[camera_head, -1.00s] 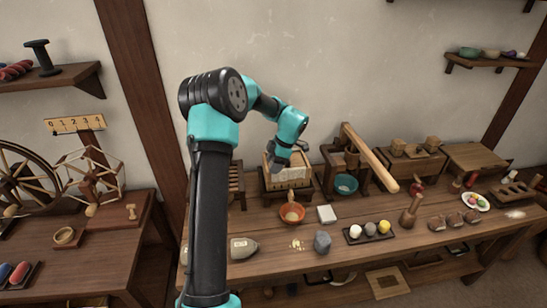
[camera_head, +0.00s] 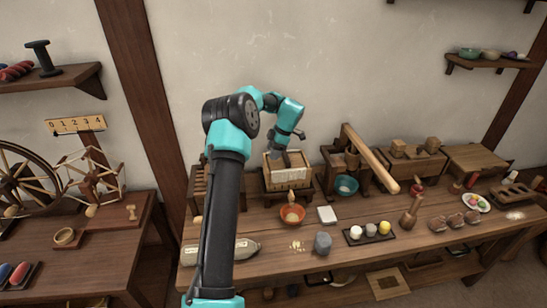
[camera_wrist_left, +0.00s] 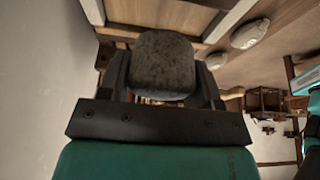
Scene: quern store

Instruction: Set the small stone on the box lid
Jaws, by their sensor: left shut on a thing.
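My left gripper (camera_head: 284,150) is above the slatted pale-sided wooden box (camera_head: 290,174) at the back of the bench. In the left wrist view the left gripper (camera_wrist_left: 165,88) is shut on a small dark grey stone (camera_wrist_left: 162,62), held between its two fingers. In the head view the stone is hard to tell from the dark fingers. A flat-topped wooden box (camera_head: 476,157) stands at the back right; I cannot tell which box top is the lid meant. My right gripper is in neither view.
A grey lump (camera_head: 322,243), an orange bowl (camera_head: 292,214) and a white block (camera_head: 327,215) sit on the bench. A long wooden beam (camera_head: 370,158) slants up right of the gripper. A dark tray (camera_head: 370,233) holds several balls.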

